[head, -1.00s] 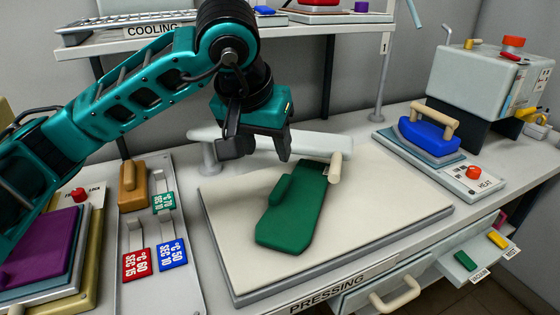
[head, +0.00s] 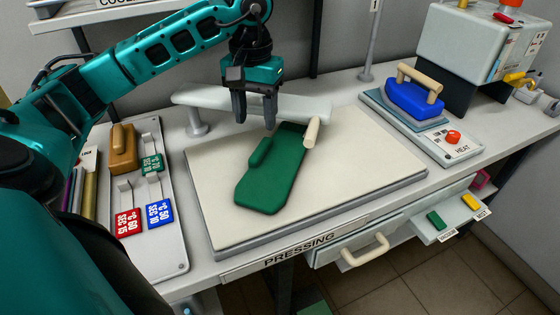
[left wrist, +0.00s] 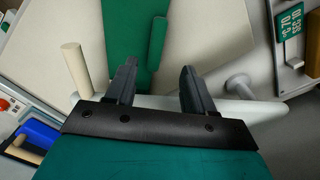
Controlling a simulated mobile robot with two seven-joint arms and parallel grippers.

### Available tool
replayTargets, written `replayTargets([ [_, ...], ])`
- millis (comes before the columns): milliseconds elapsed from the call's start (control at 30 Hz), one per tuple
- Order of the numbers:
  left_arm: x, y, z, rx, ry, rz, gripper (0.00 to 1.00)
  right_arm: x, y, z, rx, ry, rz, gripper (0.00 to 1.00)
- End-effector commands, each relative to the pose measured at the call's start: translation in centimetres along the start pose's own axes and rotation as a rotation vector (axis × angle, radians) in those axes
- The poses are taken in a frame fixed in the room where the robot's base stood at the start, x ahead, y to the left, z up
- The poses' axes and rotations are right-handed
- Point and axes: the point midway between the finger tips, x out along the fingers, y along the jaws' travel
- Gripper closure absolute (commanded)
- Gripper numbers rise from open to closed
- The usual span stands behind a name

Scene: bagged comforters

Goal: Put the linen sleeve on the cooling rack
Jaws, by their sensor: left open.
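A flat green piece with a rounded flap on its left side, which I take to be the linen sleeve (head: 273,175), lies on the pale pressing pad. Its far end reaches the white narrow board with a wooden peg; it also shows in the left wrist view (left wrist: 130,40). My left gripper (head: 255,122) is open and empty, above the white board, just beyond and left of the green piece. Both spread fingers show in the left wrist view (left wrist: 159,70).
The white narrow board (head: 300,106) stands raised on a post behind the pad (head: 350,190). A blue iron (head: 414,99) sits on the heat station at right. A tray (head: 165,245) with coloured cards and a wooden-handled block is at left. A drawer handle (head: 365,250) juts out in front.

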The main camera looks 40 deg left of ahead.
Motion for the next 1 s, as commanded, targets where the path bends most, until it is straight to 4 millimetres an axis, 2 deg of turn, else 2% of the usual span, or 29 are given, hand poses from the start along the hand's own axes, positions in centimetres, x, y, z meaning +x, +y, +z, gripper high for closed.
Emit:
replayTargets([
  [33,0.9,0.0,0.1,0.0,-0.003,-0.001,0.47,0.1,-0.1,-0.3,-0.002,0.008,-0.003,0.42],
  [200,2.1,0.0,0.0,0.0,0.0,-0.001,0.47,0.2,-0.2,-0.8,-0.007,0.016,-0.007,0.42],
  [600,7.1,0.5,-0.1,-0.001,-0.001,0.0,0.47,0.5,-0.2,-0.4,-0.005,0.013,-0.009,0.42],
  [867,7.3,0.5,-0.1,0.0,0.001,0.0,0.47,0.4,-0.2,-0.8,-0.003,0.019,-0.01,0.42],
  [1000,7.3,0.5,-0.1,0.0,0.001,0.0,0.58,0.3,-0.3,-0.7,0.002,0.017,-0.011,0.42],
])
